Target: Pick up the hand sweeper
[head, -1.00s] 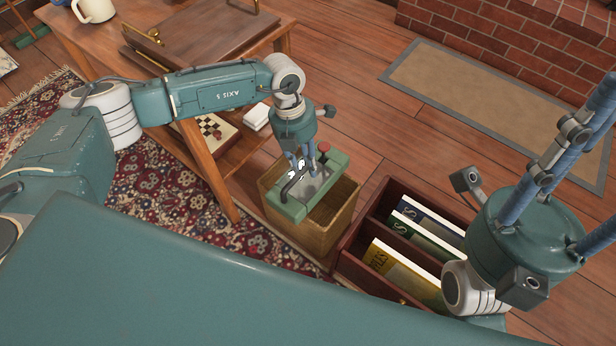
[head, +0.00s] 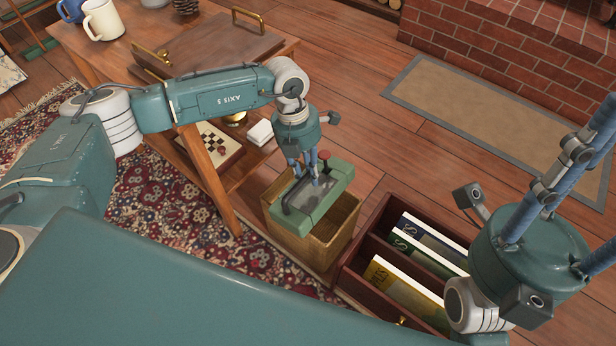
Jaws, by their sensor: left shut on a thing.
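The hand sweeper (head: 327,204) is a green block-like body with a grey middle panel, a dark handle and a small red knob. It is at the top of an open tan box (head: 315,246) on the floor; whether it touches the rim I cannot tell. My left gripper (head: 311,183) comes down from above and is shut on the hand sweeper around its middle. The fingertips are partly lost against the sweeper. My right gripper (head: 560,215) is at the right edge, large and close to the camera; its fingers run out of view.
A dark red wooden crate (head: 357,263) with several upright books stands right of the box. A wooden table (head: 109,63) with mugs, a tray (head: 213,46) and a lower shelf holding a chessboard (head: 218,150) is at the left. A beige mat (head: 480,100) lies before the brick hearth. Floor between is clear.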

